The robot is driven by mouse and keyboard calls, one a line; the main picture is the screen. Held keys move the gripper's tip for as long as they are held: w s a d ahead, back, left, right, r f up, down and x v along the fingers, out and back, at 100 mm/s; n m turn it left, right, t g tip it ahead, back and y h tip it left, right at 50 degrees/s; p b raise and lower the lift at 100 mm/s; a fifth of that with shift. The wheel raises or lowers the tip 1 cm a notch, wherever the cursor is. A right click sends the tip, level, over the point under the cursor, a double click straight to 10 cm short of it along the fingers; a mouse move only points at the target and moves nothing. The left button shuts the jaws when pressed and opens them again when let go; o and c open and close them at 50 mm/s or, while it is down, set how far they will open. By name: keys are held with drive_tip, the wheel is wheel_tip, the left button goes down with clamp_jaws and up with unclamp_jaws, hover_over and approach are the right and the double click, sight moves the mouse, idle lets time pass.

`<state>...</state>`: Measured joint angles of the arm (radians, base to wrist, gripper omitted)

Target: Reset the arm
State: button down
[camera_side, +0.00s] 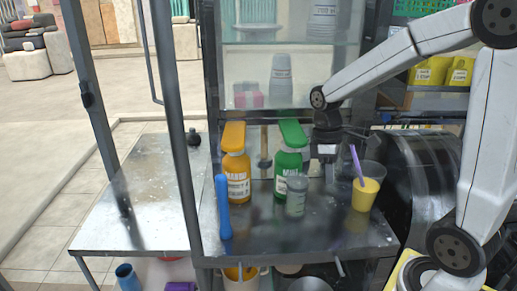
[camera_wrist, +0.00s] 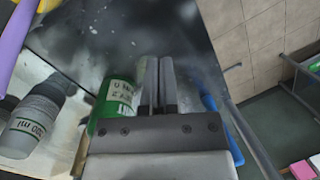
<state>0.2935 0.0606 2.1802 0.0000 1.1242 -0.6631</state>
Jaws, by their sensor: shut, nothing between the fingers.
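My gripper (camera_side: 326,172) hangs over the metal counter, just right of the green bottle (camera_side: 288,165), pointing down. In the wrist view my gripper (camera_wrist: 158,62) has its two fingers together with nothing between them. The wrist view also shows part of the green bottle (camera_wrist: 115,100) beside the fingers. A plastic cup of yellow juice with a purple straw (camera_side: 365,190) stands upright to the right of my gripper.
An orange bottle (camera_side: 237,175), a small grey cup (camera_side: 296,196) and a blue-handled tool (camera_side: 223,207) stand on the counter (camera_side: 290,235). A glass cabinet (camera_side: 285,60) rises behind. The left side table (camera_side: 150,190) is mostly clear.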

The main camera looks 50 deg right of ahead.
drive_tip(key=a+f+m+t, duration=0.1)
drive_tip(key=a+f, duration=0.1)
drive_tip(key=a+f+m+t, duration=0.1)
drive_tip(key=a+f, duration=0.1)
drive_tip(key=a, duration=0.1)
drive_tip(key=a+f+m+t, duration=0.1)
drive_tip(key=a+f+t, duration=0.1)
drive_tip(key=f, duration=0.1)
drive_tip(key=shift+s+a+f+h, duration=0.1)
drive_tip(key=shift+a+h, duration=0.15)
drive_tip(key=shift+h, duration=0.15)
drive_tip(key=shift+a+f+m+t, duration=0.3)
drive_tip(key=shift+a+m+t, duration=0.2)
drive_tip(key=shift+m, duration=0.1)
idle(0.6)
